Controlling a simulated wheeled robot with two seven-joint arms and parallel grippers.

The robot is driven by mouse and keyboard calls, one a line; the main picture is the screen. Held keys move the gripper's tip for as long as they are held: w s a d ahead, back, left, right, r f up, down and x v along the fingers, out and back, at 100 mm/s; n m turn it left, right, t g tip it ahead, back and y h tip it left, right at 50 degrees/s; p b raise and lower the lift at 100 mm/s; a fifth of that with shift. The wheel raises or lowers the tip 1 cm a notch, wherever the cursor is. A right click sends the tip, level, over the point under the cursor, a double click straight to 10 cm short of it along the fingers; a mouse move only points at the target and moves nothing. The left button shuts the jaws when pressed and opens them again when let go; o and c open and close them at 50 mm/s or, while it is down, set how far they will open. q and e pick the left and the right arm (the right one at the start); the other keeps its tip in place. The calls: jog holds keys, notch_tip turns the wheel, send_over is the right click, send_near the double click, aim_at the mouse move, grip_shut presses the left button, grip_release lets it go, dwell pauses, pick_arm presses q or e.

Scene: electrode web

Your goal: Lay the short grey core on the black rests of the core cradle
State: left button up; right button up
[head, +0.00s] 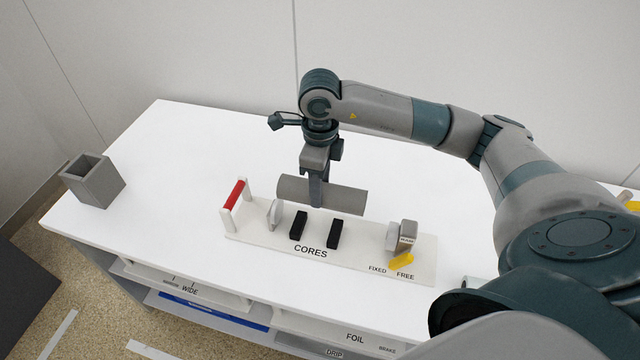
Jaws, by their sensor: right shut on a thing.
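The short grey core (345,199) is a grey cylinder lying level. My right gripper (317,200) is shut on it near its middle and points downward. In the head view the core shows just behind the black rests; its exact height above the table is hard to tell. The core cradle (262,236) is a white board lettered "CORES" with two black rests, a left one (299,226) and a right one (335,234). Both rests are bare. My left gripper is not in view.
The cradle has a red bar (236,193) on posts at its left, a pale disc (275,213), and grey blocks (406,233) with a yellow lever (401,261) at its right. A grey open box (93,181) stands at the table's left end. The white table (190,150) is otherwise largely clear.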

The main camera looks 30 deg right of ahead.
jog(key=shift+f+b, duration=2.2)
jog(key=shift+f, duration=2.55)
jog(key=shift+f, duration=0.1)
jog(key=shift+f+b, duration=0.55)
jog(key=shift+b, duration=0.05)
jog(key=o, duration=2.1)
jog(key=shift+r, duration=0.2)
jog(key=shift+r+p, duration=2.4)
jog(key=shift+r, duration=2.45)
